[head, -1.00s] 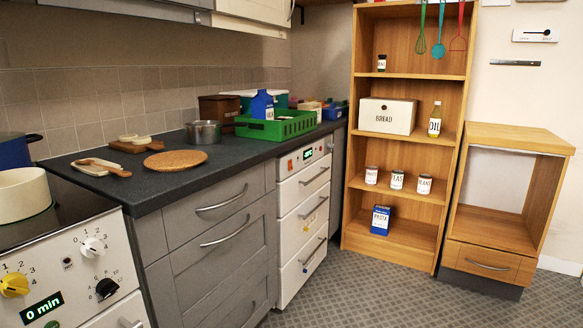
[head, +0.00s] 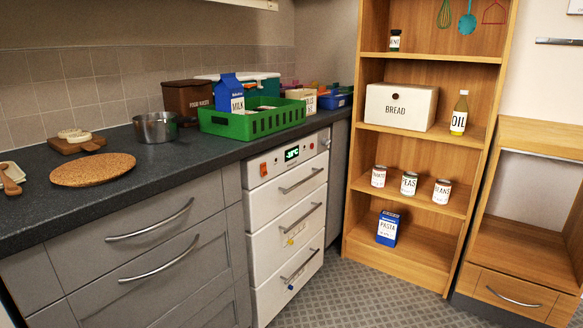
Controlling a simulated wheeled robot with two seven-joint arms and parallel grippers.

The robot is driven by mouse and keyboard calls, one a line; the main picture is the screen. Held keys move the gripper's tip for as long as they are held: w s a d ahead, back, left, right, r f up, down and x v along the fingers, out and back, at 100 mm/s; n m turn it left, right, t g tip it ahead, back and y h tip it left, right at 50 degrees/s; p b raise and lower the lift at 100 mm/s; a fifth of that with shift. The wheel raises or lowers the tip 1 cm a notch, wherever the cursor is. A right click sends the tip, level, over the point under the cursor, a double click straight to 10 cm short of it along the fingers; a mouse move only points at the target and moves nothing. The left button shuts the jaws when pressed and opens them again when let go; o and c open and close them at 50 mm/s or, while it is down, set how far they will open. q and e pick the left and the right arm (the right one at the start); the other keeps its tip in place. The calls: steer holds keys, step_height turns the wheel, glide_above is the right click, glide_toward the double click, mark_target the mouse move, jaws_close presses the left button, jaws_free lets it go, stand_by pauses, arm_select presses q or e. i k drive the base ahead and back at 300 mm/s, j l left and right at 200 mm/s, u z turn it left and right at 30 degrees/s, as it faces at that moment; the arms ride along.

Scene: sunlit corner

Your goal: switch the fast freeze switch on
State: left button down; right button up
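The white freezer (head: 289,215) stands under the dark worktop, with several drawers and bar handles, all shut. Its top panel carries a green-lit display (head: 292,154). An orange-red switch (head: 263,169) sits at the left of that panel, and a small round knob (head: 325,143) sits at its right end. The lettering by these controls is too small to read, so I cannot tell which one is the fast freeze switch or how it is set. Neither of my grippers is in view.
Grey drawers (head: 150,262) with bar handles adjoin the freezer's left side. A green crate (head: 252,124) stands on the worktop above it. A wooden shelf unit (head: 430,140) stands to the right. The patterned floor (head: 365,296) before the freezer looks clear.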

mark_target(264, 169)
steer(key=i+l, duration=0.4)
steer(key=i+l+u, duration=0.1)
steer(key=i+l, duration=0.3)
steer(key=l, duration=0.15)
steer(key=i+l+u, duration=0.1)
steer(key=i+l, duration=0.25)
steer(key=l, duration=0.2)
steer(key=i+l, duration=0.4)
steer(key=l, duration=0.15)
